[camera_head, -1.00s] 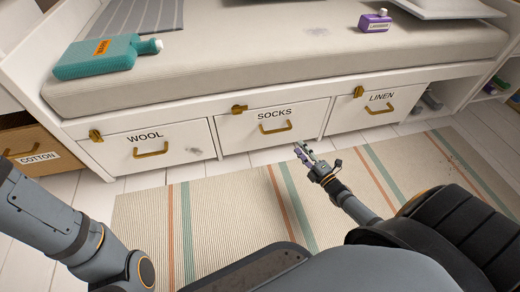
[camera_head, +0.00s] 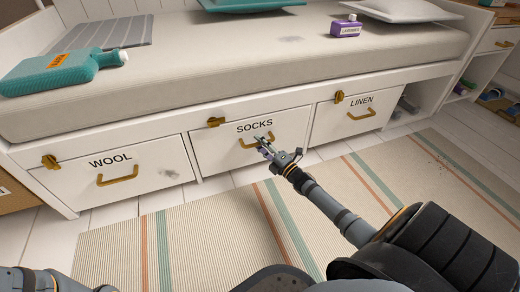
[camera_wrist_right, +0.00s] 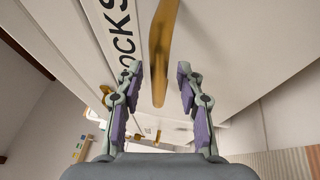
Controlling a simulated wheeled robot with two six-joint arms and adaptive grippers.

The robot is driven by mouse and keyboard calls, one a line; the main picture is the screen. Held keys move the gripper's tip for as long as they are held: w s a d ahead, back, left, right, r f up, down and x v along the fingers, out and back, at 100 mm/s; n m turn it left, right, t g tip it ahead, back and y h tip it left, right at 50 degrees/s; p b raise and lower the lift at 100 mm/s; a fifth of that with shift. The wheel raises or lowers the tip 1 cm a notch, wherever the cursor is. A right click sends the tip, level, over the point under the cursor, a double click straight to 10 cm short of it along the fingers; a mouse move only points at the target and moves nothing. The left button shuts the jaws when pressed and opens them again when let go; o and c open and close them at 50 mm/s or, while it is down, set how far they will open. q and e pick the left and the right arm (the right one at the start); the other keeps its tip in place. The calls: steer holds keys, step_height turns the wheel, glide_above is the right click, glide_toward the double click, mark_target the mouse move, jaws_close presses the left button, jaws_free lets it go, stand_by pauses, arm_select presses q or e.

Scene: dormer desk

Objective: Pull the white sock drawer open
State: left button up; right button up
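The white sock drawer (camera_head: 225,160), lettered SOCKS, is closed under the bench between the wool and linen drawers. Its brass handle (camera_head: 250,143) also shows in the right wrist view (camera_wrist_right: 161,45). A brass latch (camera_head: 215,121) sits above it on the left. My right gripper (camera_head: 265,148) is at the handle. In the right wrist view its two purple-padded fingers (camera_wrist_right: 160,85) are apart, with the handle between and beyond the fingertips; I see no contact. My left arm (camera_head: 50,281) shows only at the bottom left, and its gripper is out of view.
The wool drawer (camera_head: 140,165) and linen drawer (camera_head: 335,122) are closed on either side. A striped rug (camera_head: 200,230) covers the floor in front. A teal bottle (camera_head: 50,75) and purple bottle (camera_head: 345,29) lie or stand on the bench cushion (camera_head: 220,60).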

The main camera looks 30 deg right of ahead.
steer(key=shift+w+r, duration=0.1)
steer(key=shift+w, duration=0.1)
steer(key=shift+c, duration=0.4)
jaws_close()
steer(key=shift+a, duration=0.1)
